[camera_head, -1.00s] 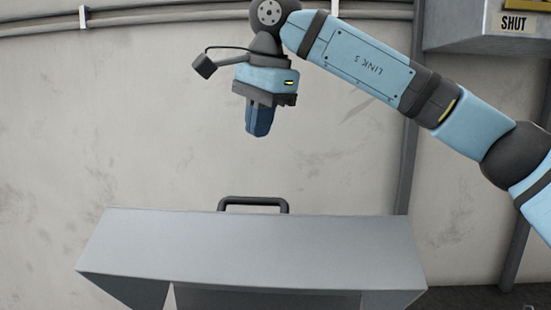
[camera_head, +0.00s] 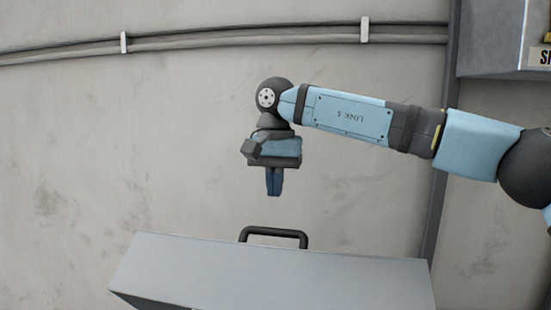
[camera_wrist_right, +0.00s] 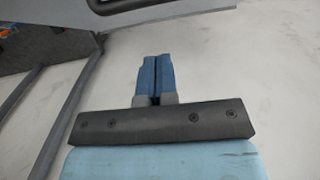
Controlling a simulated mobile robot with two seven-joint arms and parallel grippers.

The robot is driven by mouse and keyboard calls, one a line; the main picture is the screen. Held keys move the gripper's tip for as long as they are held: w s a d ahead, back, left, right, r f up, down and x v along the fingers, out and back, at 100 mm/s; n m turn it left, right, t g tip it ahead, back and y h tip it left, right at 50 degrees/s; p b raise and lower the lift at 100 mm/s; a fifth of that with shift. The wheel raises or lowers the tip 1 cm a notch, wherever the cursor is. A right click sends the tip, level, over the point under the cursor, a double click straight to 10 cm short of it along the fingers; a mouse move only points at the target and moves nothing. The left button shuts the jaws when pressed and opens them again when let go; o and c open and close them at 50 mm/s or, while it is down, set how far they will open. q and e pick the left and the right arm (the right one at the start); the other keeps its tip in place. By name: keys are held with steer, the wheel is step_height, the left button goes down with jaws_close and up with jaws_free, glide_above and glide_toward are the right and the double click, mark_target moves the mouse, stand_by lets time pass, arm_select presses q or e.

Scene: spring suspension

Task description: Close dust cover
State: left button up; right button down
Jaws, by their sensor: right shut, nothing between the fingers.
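The dust cover (camera_head: 270,272) is a grey box-like lid at the bottom of the head view, its lower part cut off by the frame edge. A black bar handle (camera_head: 274,236) stands up at its far edge. My right gripper (camera_head: 274,192) points down just above the handle in the picture, apart from it. Its blue fingers are shut with nothing between them; they also show together in the right wrist view (camera_wrist_right: 155,75). My left gripper is in neither view.
A wall with a conduit (camera_head: 240,43) stands behind. A grey vertical post (camera_head: 437,170) and a wall box (camera_head: 500,40) with a partly cut-off label are at the right. The space left of my right gripper is clear.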

steer(key=s+f, duration=0.2)
steer(key=f, duration=0.1)
steer(key=s+f+p, duration=0.1)
steer(key=shift+a+f, duration=0.2)
steer(key=shift+a, duration=0.15)
